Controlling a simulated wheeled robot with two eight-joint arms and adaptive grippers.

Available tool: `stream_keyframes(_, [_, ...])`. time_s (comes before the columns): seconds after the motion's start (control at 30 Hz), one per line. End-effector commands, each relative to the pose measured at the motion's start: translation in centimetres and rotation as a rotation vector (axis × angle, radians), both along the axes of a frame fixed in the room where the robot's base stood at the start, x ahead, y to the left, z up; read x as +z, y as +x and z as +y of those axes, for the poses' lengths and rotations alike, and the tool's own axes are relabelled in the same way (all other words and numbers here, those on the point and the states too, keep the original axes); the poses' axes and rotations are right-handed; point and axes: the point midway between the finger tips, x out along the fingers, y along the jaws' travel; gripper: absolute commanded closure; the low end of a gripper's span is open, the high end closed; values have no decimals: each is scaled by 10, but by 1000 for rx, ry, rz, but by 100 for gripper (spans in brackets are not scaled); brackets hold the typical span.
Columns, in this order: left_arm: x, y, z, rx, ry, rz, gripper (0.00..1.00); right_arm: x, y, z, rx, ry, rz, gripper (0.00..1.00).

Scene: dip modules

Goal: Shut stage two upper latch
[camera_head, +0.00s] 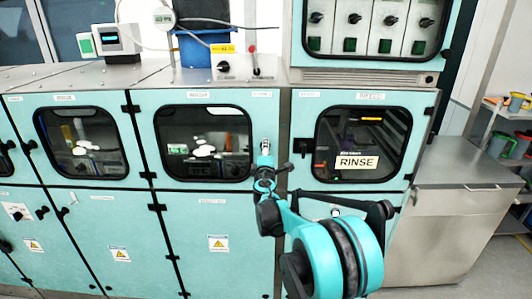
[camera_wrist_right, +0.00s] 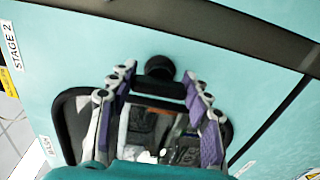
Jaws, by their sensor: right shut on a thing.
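The stage two door (camera_head: 232,105) is a teal panel with a dark rounded window, in the middle of the head view. It looks flush with the cabinet front. My right gripper (camera_head: 265,146) is at the right edge of this door, beside the window. In the right wrist view its two fingers (camera_wrist_right: 158,82) stand on either side of a black round latch knob (camera_wrist_right: 160,67), shut on it. A "STAGE 2" label (camera_wrist_right: 10,46) shows at the left there. In the head view the gripper hides the latch, so its angle cannot be told. My left gripper is not in view.
The rinse door (camera_head: 307,112) with its "RINSE" sign is just right of the gripper. Another windowed door (camera_head: 80,100) is to the left. Lower teal doors (camera_head: 215,222) lie below. A steel cabinet (camera_head: 440,240) stands at the right, with a shelf of tubs (camera_head: 500,115) behind it.

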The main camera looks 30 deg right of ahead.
Motion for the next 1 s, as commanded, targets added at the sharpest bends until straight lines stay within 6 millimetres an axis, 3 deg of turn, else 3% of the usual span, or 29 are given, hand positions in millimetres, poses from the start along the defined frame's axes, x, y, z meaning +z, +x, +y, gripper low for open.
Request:
stream_keyframes(0.6, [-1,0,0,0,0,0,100,0,0,0,0,34,-21,80])
stream_keyframes(0.63, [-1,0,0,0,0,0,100,0,0,0,0,33,-20,43])
stream_keyframes(0.7, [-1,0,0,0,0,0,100,0,0,0,0,33,-20,29])
stream_keyframes(1.0, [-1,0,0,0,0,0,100,0,-1,0,0,32,-19,29])
